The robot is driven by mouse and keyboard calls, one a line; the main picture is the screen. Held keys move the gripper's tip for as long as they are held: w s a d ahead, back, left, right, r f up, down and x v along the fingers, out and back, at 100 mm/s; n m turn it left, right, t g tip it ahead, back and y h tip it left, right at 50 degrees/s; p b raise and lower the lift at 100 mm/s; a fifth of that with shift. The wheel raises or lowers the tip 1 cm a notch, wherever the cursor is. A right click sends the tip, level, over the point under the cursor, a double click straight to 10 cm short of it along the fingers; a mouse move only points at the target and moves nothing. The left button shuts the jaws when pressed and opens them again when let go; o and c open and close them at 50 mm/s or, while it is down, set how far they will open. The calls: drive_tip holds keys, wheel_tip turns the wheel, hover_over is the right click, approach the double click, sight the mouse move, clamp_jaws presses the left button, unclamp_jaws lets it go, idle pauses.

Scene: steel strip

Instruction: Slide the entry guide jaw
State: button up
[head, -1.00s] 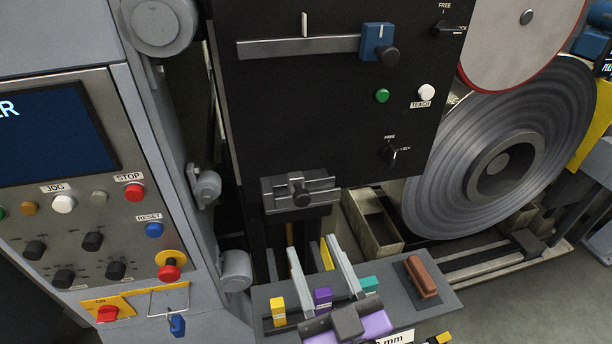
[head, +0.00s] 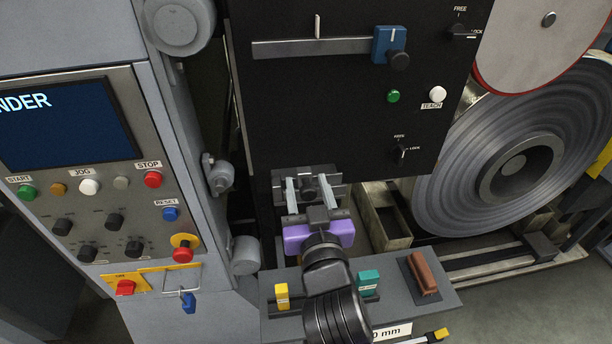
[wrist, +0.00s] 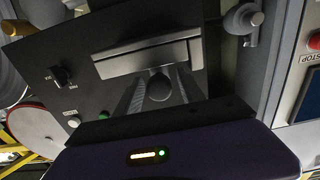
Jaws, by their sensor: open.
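A grey guide jaw block (head: 334,190) with a round dark knob (head: 309,186) sits at the lower edge of the black panel. In the wrist view the block shows as a grey bar (wrist: 150,55) with the knob (wrist: 159,87) standing out below it. My gripper (head: 307,182) is open, its two pale fingers reaching up to the block, one on each side of the knob. The wrist view shows the fingers (wrist: 158,82) flanking the knob, with visible gaps. Contact with the block cannot be made out.
The black panel (head: 330,110) also carries a blue slider (head: 388,42) on a rail and FREE/LOCK switches (head: 402,152). A tray below holds yellow (head: 282,295) and teal (head: 368,281) blocks and a brown-handled tool (head: 424,272). A control console (head: 70,190) stands left, a steel coil (head: 510,160) right.

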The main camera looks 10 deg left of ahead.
drive_tip(key=shift+x, duration=1)
drive_tip(key=shift+c, duration=0.2)
clamp_jaws()
idle(0.6)
